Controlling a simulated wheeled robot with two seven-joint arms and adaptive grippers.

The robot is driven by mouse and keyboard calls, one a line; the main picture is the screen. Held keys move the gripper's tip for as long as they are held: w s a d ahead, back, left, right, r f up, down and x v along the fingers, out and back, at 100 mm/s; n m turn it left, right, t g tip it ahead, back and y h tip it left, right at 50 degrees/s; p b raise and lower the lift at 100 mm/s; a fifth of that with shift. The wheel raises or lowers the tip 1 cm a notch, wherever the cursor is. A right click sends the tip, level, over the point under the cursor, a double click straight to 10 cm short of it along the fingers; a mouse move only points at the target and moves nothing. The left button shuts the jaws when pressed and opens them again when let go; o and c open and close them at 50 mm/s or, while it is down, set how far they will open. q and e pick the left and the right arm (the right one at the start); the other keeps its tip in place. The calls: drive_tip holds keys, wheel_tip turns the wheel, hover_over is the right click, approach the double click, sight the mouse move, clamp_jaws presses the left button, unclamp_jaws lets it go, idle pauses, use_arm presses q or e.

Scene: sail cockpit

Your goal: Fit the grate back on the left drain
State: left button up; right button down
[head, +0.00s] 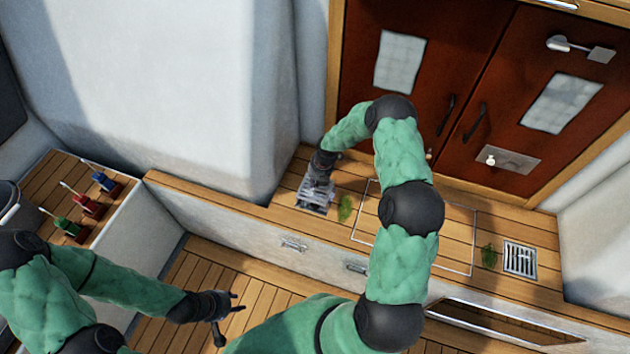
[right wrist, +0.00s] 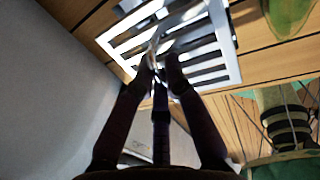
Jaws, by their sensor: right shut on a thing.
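The left drain's grate (head: 311,207) is a pale metal square with dark slots, on the wooden ledge at the foot of the left door. It also shows in the right wrist view (right wrist: 222,42), large under my fingers. My right gripper (head: 318,187) reaches down over it, and its fingertips (right wrist: 160,72) are closed together on the grate's middle. The fingers hide part of the grate, and I cannot tell whether it lies flush in the drain opening. My left gripper (head: 232,308) has its fingers apart, empty, above the cockpit floor.
A second grate (head: 520,259) lies in the ledge at the right. Green leaves (head: 346,208) lie just right of the left drain, and more leaves (head: 489,257) beside the right one. A white wall (head: 240,100) rises close to the left drain. Red doors (head: 420,70) stand behind.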

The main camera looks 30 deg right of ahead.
sight(316, 189)
drive_tip(key=shift+f+b, duration=1.2)
drive_tip(key=shift+f, duration=0.95)
drive_tip(key=shift+f+b, duration=0.5)
drive_tip(key=shift+f, duration=0.15)
drive_tip(key=shift+f+b, duration=0.6)
drive_tip(key=shift+f, duration=0.05)
drive_tip(key=c, duration=1.2)
unclamp_jaws()
drive_tip(key=shift+r, duration=0.1)
drive_tip(key=r, duration=0.4)
drive_tip(key=s+d+r, duration=0.1)
drive_tip(key=r, duration=0.6)
drive_tip(key=shift+s+d+r, duration=0.25)
drive_tip(key=shift+s+r, duration=0.05)
drive_tip(key=shift+s, duration=0.1)
